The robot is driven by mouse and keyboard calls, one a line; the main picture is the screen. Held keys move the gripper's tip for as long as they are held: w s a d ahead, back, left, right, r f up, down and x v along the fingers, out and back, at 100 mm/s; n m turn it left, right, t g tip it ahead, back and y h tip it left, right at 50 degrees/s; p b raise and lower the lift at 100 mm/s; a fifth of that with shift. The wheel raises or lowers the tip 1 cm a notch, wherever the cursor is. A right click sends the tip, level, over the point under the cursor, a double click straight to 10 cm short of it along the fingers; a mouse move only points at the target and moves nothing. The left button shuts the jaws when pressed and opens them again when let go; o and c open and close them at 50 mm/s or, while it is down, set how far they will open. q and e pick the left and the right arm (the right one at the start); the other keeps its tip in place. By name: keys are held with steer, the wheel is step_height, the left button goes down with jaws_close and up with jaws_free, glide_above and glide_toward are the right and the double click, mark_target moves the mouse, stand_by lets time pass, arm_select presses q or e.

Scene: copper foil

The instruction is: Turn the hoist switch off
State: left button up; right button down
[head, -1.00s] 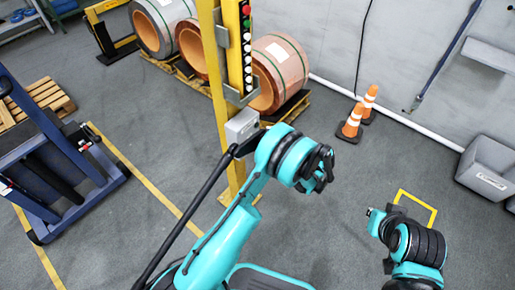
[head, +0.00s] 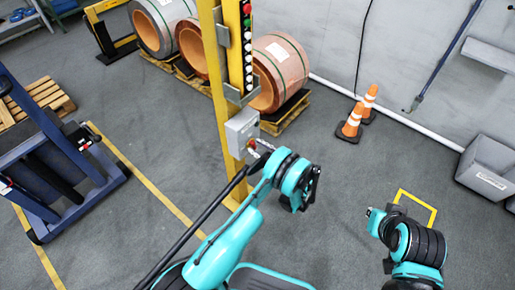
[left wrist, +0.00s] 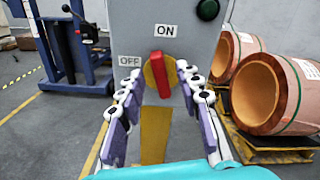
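The hoist switch is a grey box (head: 243,130) on the yellow post in the head view. In the left wrist view its front carries a red handle (left wrist: 161,75) on a yellow disc. The handle stands nearly upright, its top end toward the ON label (left wrist: 167,31); the OFF label (left wrist: 130,61) is to its upper left. My left gripper (left wrist: 161,80) is open, with a row of finger links on each side of the handle and gaps between. In the head view the left gripper (head: 259,154) is close to the box front. My right gripper (head: 376,220) is away at lower right; its fingers are unclear.
The yellow post (head: 216,70) carries a strip of buttons (head: 247,45) above the box. Copper coils (head: 280,68) lie on pallets behind it. Two orange cones (head: 352,122) stand by the wall. A blue lift cart (head: 60,165) is at left. A dark green button (left wrist: 208,9) is above the handle.

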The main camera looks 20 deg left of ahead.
arm_select(q)
steer(key=shift+w+a, duration=0.1)
steer(key=shift+a, duration=0.1)
steer(key=shift+c, duration=0.2)
jaws_close()
